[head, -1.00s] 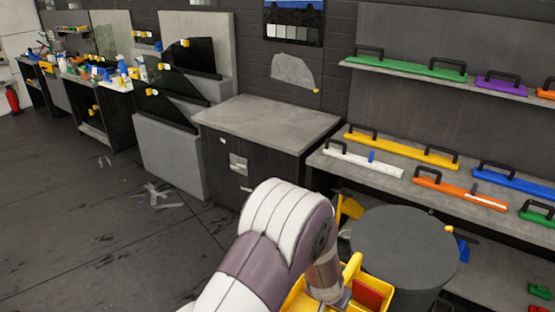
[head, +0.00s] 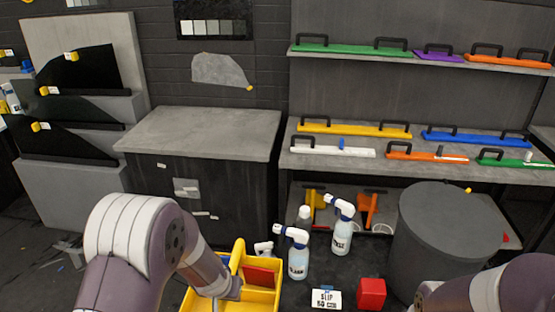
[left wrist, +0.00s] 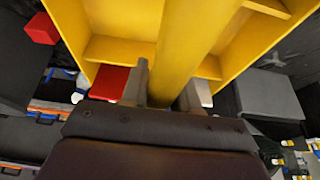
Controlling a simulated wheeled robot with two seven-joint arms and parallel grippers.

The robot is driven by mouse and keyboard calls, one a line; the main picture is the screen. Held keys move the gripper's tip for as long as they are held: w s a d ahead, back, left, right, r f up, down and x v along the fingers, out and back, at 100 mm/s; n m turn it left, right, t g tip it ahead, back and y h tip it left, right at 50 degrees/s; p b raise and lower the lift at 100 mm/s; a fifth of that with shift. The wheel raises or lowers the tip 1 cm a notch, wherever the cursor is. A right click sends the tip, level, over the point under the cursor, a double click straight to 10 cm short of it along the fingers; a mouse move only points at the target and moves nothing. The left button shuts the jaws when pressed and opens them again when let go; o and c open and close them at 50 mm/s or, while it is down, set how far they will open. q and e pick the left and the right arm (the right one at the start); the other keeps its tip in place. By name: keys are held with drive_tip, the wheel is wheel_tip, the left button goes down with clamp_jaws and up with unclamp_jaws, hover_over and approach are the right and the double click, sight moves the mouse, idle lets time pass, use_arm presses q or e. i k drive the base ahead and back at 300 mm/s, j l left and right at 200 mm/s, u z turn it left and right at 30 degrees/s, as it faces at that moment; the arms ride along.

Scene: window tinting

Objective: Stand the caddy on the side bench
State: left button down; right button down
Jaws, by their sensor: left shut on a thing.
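The yellow caddy (head: 262,299) is at the bottom middle of the head view, partly cut off by the frame, with a red item (head: 258,275) in it. My left gripper (left wrist: 168,92) is shut on the caddy's yellow handle (left wrist: 186,45), as the left wrist view shows. The caddy's compartments (left wrist: 120,50) show on both sides of the handle there. The side bench (head: 205,130), a dark cabinet with a bare grey top, stands beyond the caddy, up and to the left. My right arm enters at lower right; its gripper is out of view.
Spray bottles (head: 298,255) (head: 340,230), a small sign (head: 326,298) and a red block (head: 371,293) stand right of the caddy. A dark grey bin (head: 445,235) is farther right. Shelves (head: 430,165) hold coloured handled tools. Dark panels on a rack (head: 70,95) stand left of the bench.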

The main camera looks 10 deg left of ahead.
sight(217, 134)
drive_tip(key=i+j, duration=0.15)
drive_tip(key=j, duration=0.25)
drive_tip(key=i+j, duration=0.2)
drive_tip(key=j, duration=0.15)
drive_tip(key=i+j, duration=0.15)
drive_tip(key=j, duration=0.25)
drive_tip(key=i+j, duration=0.2)
drive_tip(key=j, duration=0.2)
drive_tip(key=i+j, duration=0.15)
drive_tip(key=j, duration=0.25)
drive_tip(key=i+j, duration=0.15)
drive_tip(key=j, duration=0.2)
drive_tip(key=i+j, duration=0.2)
drive_tip(key=j, duration=0.2)
drive_tip(key=i+l, duration=0.1)
drive_tip(key=i, duration=2.35)
